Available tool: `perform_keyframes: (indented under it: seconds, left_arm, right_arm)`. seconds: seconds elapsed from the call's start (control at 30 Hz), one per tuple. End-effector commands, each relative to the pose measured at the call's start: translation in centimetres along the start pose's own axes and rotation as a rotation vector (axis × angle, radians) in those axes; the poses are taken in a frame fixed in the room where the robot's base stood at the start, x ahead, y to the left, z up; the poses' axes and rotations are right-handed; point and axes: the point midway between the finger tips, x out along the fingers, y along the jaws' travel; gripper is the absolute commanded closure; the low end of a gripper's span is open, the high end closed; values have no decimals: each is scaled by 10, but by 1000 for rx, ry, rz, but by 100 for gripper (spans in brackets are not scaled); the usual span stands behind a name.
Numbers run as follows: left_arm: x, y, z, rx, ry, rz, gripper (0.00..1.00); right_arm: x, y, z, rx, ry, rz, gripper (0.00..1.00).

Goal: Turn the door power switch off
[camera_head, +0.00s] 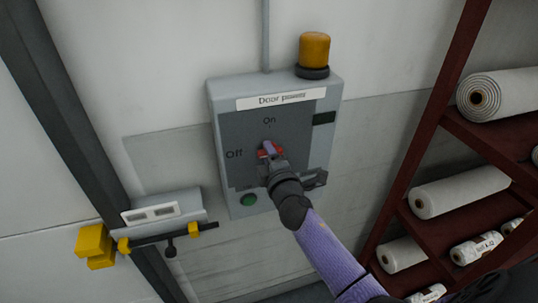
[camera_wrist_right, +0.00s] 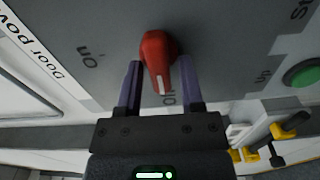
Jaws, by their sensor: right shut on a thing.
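The door power switch is a red knob (camera_wrist_right: 157,55) on the grey panel of a wall box (camera_head: 216,103) labelled "Door power". In the head view a bit of the red knob (camera_head: 263,153) shows at my right gripper (camera_head: 270,149). "On" is printed above it and "Off" to its left. In the wrist view my right gripper (camera_wrist_right: 162,85) has its two purple fingers on either side of the knob, shut on it. The knob's white mark points down in that view, towards a label partly hidden by the gripper. My left gripper is not in view.
An amber lamp (camera_head: 314,50) stands on top of the box. A green button (camera_head: 249,199) sits low on the panel. A grey unit with yellow parts (camera_head: 92,243) juts out at lower left. A dark red shelf (camera_head: 432,238) with white rolls stands at right.

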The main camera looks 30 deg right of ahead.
Motion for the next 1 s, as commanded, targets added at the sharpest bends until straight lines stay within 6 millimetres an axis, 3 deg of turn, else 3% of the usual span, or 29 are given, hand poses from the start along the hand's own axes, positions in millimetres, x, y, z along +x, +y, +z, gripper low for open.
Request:
perform_keyframes:
  seconds: [0.67,0.7,0.73,1.0]
  left_arm:
    - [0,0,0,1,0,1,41]
    - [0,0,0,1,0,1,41]
    - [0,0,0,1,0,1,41]
    - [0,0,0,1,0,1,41]
  right_arm:
    - [0,-2,0,-51,0,-4,100]
    - [0,-2,0,-51,0,-4,43]
    - [0,-2,0,-51,0,-4,38]
    - [-3,-2,0,-50,0,-3,38]
